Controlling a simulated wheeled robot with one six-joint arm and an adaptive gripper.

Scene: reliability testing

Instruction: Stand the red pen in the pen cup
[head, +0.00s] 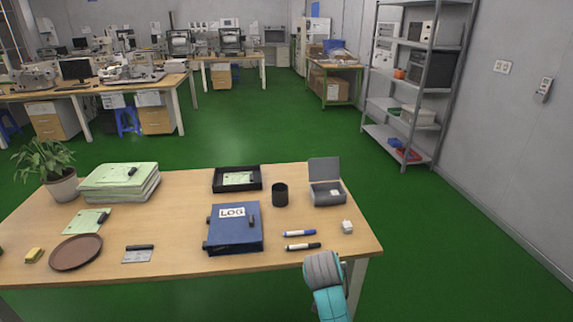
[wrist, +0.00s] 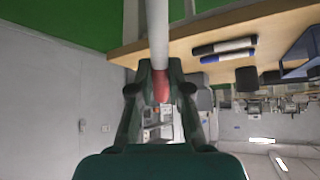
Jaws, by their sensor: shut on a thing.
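The red pen (wrist: 158,32) has a white barrel and a red end. In the wrist view my gripper (wrist: 160,72) is shut on it near the red end, and the barrel runs up out of the frame. The black round pen cup (head: 280,194) stands upright on the near table, behind and right of the blue binder. In the head view my arm is at the table's front right edge, in front of and right of the cup; the pen and my fingers are hidden there.
A blue pen (head: 300,233) and a black pen (head: 303,246) lie between the LOG binder (head: 234,230) and a small white block (head: 347,226). An open grey box (head: 327,195) stands right of the cup, a black tray (head: 237,187) to its left.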

